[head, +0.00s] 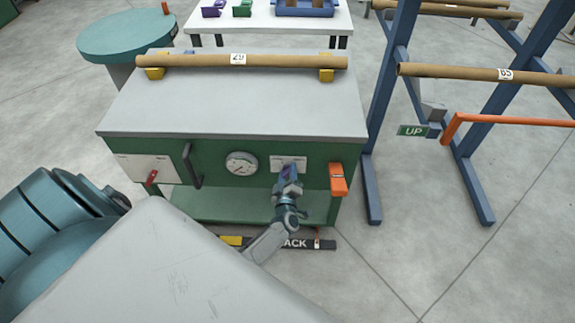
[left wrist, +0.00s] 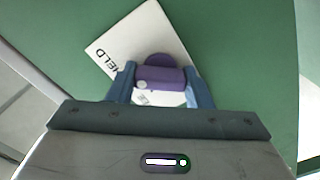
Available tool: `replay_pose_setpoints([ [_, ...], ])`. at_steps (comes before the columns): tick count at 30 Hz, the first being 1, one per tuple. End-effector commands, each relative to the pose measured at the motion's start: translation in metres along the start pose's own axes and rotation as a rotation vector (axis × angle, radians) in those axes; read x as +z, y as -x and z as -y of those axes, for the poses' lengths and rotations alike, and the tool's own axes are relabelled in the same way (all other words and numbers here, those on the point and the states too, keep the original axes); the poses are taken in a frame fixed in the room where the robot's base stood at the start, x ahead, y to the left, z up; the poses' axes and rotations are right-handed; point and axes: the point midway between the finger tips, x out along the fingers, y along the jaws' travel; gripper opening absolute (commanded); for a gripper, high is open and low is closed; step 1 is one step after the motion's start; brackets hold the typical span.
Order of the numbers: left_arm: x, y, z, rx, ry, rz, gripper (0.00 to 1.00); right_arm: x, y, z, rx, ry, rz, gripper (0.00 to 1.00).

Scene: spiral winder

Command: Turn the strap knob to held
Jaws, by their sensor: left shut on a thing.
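The strap knob is purple and sits on a white label plate on the green front of the cabinet. In the left wrist view the knob (left wrist: 160,76) is between the two blue fingers of my left gripper (left wrist: 161,88), which is shut on it. In the head view my left gripper (head: 287,177) is at the plate (head: 300,162) and hides most of the knob. My right gripper is not in view.
The green cabinet (head: 220,205) also carries a gauge (head: 241,163), a black handle (head: 191,166), a red lever (head: 152,177) and an orange box (head: 338,180). A cardboard tube (head: 200,61) lies across its top. A blue rack (head: 386,90) stands right; floor between is clear.

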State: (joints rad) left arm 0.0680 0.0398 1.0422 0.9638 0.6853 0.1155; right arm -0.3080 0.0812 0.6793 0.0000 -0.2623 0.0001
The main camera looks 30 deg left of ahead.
Motion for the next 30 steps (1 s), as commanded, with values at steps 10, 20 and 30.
replay_pose_setpoints([
  [10, 0.0003, 0.0001, 0.0000, 0.000, -0.053, 0.001, 0.23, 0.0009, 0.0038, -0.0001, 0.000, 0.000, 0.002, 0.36],
  [20, 0.0002, 0.0001, 0.0002, 0.000, -0.054, 0.000, 0.49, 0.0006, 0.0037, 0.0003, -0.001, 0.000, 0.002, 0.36],
  [30, 0.0001, 0.0002, 0.0002, 0.000, -0.052, 0.000, 0.67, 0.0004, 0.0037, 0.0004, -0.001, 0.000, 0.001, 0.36],
])
